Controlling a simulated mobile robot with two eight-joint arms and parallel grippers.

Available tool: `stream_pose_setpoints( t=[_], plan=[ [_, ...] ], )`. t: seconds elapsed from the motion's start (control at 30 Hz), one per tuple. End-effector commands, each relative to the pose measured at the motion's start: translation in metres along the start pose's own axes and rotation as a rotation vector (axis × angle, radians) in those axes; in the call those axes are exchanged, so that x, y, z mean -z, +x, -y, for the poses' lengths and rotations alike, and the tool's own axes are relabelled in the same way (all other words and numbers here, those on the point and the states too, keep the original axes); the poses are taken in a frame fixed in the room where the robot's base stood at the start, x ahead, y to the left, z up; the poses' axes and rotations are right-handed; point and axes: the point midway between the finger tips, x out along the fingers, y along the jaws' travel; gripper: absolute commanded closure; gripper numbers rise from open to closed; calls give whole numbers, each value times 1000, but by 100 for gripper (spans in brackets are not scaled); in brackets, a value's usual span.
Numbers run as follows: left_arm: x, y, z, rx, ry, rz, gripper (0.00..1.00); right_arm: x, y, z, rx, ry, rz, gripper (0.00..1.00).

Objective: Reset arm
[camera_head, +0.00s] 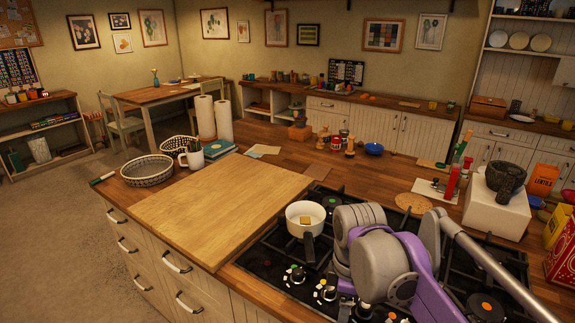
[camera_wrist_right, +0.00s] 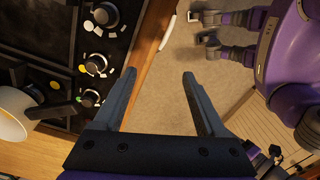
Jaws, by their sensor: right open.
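My right arm (camera_head: 385,262), purple and grey, is bent over the right part of the gas stove in the head view. Its gripper jaws are not clearly seen there. In the right wrist view my right gripper (camera_wrist_right: 159,74) is open, its two dark fingers apart with nothing between them. It points down past the counter's front edge, with the floor below and the stove knobs to its left. My left gripper does not show clearly in either view.
A white pan (camera_head: 292,212) with a small yellowish block inside stands on the stove (camera_head: 262,262). A large wooden board (camera_head: 215,205) lies to its left. A white box (camera_head: 495,215) bears a dark mortar (camera_head: 506,177). Red and yellow packages stand at right.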

Motion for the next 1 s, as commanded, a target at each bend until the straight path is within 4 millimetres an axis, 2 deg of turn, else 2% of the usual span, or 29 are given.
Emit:
stream_pose_setpoints(
  t=[0.07, 0.27, 0.37, 0.6, 0.7, 0.83, 1.0],
  plan=[
    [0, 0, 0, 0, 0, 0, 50, 0, 0, 0, -1, 2, 0, 26],
    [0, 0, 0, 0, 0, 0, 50, -30, 29, 29, -105, 335, -65, 26],
    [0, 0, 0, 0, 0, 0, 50, -44, 48, 46, -157, 517, -112, 26],
    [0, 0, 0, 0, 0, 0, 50, -82, 108, 95, -272, 1016, -287, 26],
    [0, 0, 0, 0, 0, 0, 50, -92, 128, 109, -296, 1160, -352, 26],
    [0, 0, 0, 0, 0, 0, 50, -97, 140, 118, -309, 1259, -399, 26],
    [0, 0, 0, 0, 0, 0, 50, -98, 142, 118, -311, 1280, -409, 26]
  ],
)
